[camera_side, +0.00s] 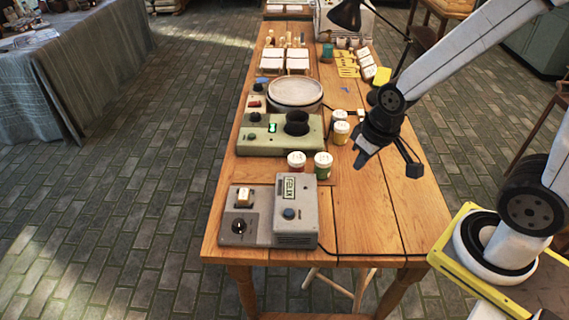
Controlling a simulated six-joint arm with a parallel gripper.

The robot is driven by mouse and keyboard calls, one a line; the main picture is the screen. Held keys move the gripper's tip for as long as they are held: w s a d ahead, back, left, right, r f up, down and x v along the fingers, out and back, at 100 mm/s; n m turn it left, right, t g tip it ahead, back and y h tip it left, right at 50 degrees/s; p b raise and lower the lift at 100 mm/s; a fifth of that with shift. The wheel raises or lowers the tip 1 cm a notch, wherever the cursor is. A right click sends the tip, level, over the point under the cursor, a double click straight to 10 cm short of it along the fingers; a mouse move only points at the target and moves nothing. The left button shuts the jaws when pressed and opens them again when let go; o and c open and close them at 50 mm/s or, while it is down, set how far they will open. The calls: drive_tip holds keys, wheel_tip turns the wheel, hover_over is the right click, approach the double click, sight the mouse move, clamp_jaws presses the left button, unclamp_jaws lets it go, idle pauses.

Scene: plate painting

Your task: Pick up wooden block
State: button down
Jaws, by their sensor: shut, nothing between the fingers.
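My gripper (362,158) hangs over the right side of the wooden table (366,215), to the right of the paint jars. It is shut and empty, apart from any block. A small pale block-like piece (243,197) sits on the left part of a grey device (297,213) at the near end of the table. It lies to the left of and nearer than my gripper. I cannot tell for sure whether it is the wooden block. Several small wooden-looking pieces (270,39) stand upright farther back; they are too small to make out.
Several lidded paint jars (323,165) stand between my gripper and the devices. A green machine (262,135) and a round plate (295,92) are in the middle. A dark cable crosses the near right table, otherwise clear.

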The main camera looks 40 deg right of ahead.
unclamp_jaws()
drive_tip(key=w+a+f+n+t+h, duration=0.2)
drive_tip(key=w+f+n, duration=0.1)
drive_tip(key=w+n, duration=0.3)
drive_tip(key=w+a+f+n+t+h, duration=0.2)
drive_tip(key=w+n, duration=0.4)
drive_tip(key=n, duration=0.5)
drive_tip(key=w+a+f+n+t+h, duration=0.1)
drive_tip(key=w+a+f+n+h, duration=0.2)
drive_tip(key=w+f+n, duration=0.3)
drive_tip(key=shift+a+n+t+h, duration=0.1)
drive_tip(key=shift+n+t+h, duration=0.3)
drive_tip(key=shift+n, duration=0.8)
drive_tip(key=w+a+f+n+t+y, duration=0.2)
drive_tip(key=w+a+n+t, duration=0.1)
drive_tip(key=a+n, duration=0.3)
drive_tip(key=shift+w+a+f+t+y, duration=0.15)
drive_tip(key=shift+a+f+t+y, duration=0.25)
drive_tip(key=shift+a+t, duration=0.3)
